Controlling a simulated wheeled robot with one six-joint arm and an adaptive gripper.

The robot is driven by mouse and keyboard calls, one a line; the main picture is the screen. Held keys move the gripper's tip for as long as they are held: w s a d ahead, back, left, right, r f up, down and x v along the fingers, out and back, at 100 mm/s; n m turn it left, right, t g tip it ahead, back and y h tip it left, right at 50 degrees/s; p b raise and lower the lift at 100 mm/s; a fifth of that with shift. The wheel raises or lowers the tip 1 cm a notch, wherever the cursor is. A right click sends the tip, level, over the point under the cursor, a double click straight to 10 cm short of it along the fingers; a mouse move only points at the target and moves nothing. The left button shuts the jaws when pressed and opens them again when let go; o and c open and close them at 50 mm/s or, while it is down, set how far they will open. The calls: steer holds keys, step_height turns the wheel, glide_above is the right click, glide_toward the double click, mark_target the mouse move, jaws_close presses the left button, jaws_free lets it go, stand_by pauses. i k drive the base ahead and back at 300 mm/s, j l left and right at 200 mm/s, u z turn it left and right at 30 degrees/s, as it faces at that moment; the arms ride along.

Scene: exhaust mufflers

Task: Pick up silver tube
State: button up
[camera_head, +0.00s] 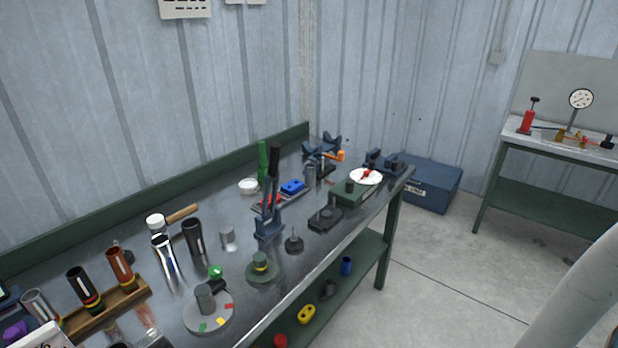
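A shiny silver tube (164,258) stands on the metal workbench (185,290) at left centre, beside a black tube (193,238). Another silver-grey tube (38,305) stands at the lower left, at the end of a wooden rack (125,297). I cannot tell which of the two the task means. A short silver cylinder (227,238) stands to the right of the black tube. My gripper is not in view. A pale rounded shape at the lower right edge appears to be part of my arm.
A hammer (182,214) lies behind the tubes. A round disc (209,312) with coloured marks, a green-based fixture (262,268) and a blue press (268,222) crowd the bench. A blue box (425,184) and second bench (560,140) stand right. Floor in front is clear.

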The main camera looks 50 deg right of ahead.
mark_target(310, 167)
steer(key=z, duration=1.35)
steer(key=k, duration=0.3)
